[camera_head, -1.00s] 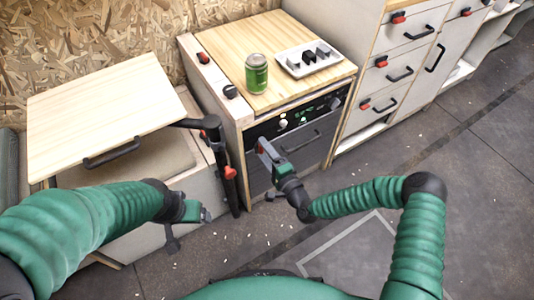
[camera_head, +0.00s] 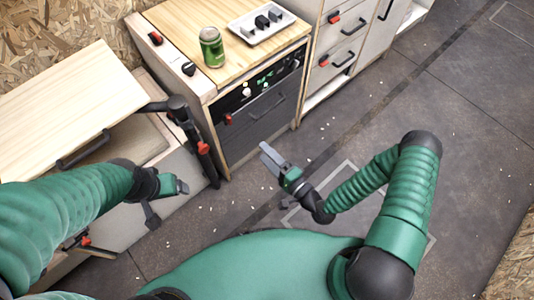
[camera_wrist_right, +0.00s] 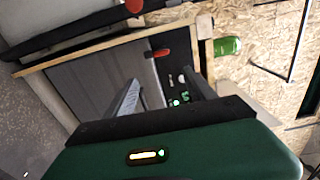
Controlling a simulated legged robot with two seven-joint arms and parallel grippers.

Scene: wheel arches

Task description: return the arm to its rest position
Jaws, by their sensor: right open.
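My right arm reaches in from the right in the head view. Its gripper (camera_head: 272,160) is open and empty, above the grey floor in front of the oven cabinet (camera_head: 262,122) and apart from it. In the right wrist view its two fingers (camera_wrist_right: 163,92) stand apart with nothing between them, and the oven front shows beyond. My left arm comes in from the left, with its gripper (camera_head: 168,190) low beside the open-lidded bench (camera_head: 150,140). Whether its jaws are open is unclear.
A green can (camera_head: 211,48) and a white tray (camera_head: 262,24) with dark pieces stand on the wooden top (camera_head: 190,22). A raised wooden lid (camera_head: 70,98) and a black post with a red latch (camera_head: 203,148) are at left. Floor (camera_head: 470,110) to the right is clear.

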